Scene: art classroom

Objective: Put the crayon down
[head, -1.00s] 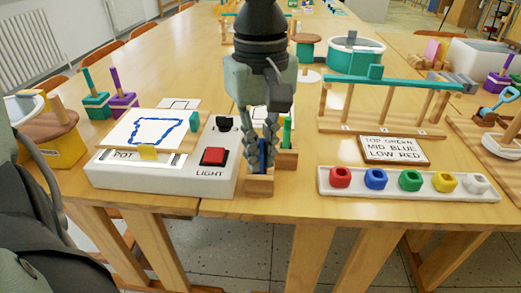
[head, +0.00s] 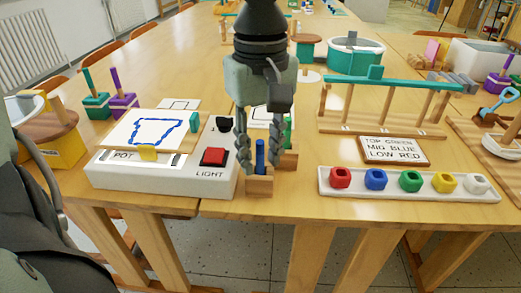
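The blue crayon (head: 260,152) stands upright in a small wooden holder block (head: 259,186) at the table's front edge, right of the light box. My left gripper (head: 260,164) points down over it. Its two fingers are spread, one on each side of the crayon, with visible gaps between them and it. The crayon's lower end is hidden in the block. My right gripper is not in the head view.
Left of the holder is a white light box (head: 150,178) with a red button (head: 213,157) and a drawing board (head: 150,132). A green crayon (head: 288,131) stands close behind the right finger. A paint tray (head: 325,188) and a wooden rack (head: 390,84) are to the right.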

